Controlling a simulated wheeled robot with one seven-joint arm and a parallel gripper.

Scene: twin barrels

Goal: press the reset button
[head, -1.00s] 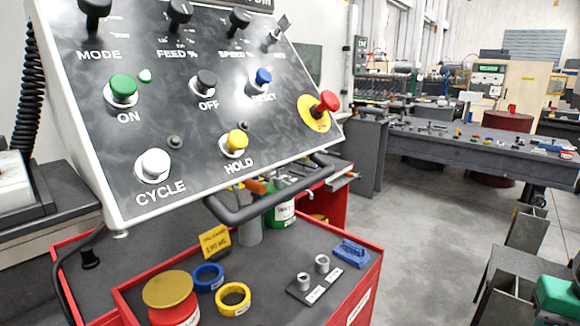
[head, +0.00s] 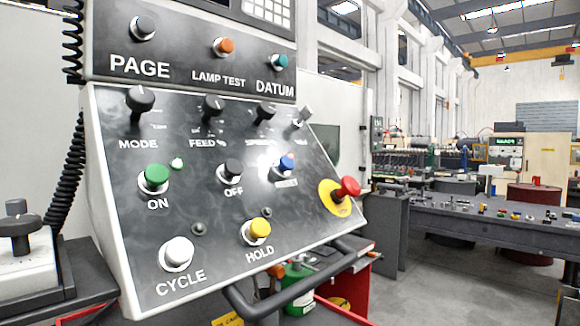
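The control panel (head: 215,215) fills the left and middle of the head view, its face tilted back. The reset button (head: 286,164) is a blue cap in a pale collar on the panel's right side, with its label below partly washed out by glare. The black OFF button (head: 233,170) is to its left, and the red emergency-stop mushroom (head: 346,189) on a yellow disc is to its lower right. The yellow HOLD button (head: 259,230) is below it. My gripper is not in view.
A dark handle bar (head: 300,282) runs along the panel's lower right edge. Above are the PAGE, LAMP TEST and DATUM buttons (head: 281,62). A red cart (head: 345,290) stands below. A long workbench (head: 475,225) with small parts is at right; grey floor (head: 440,285) lies open before it.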

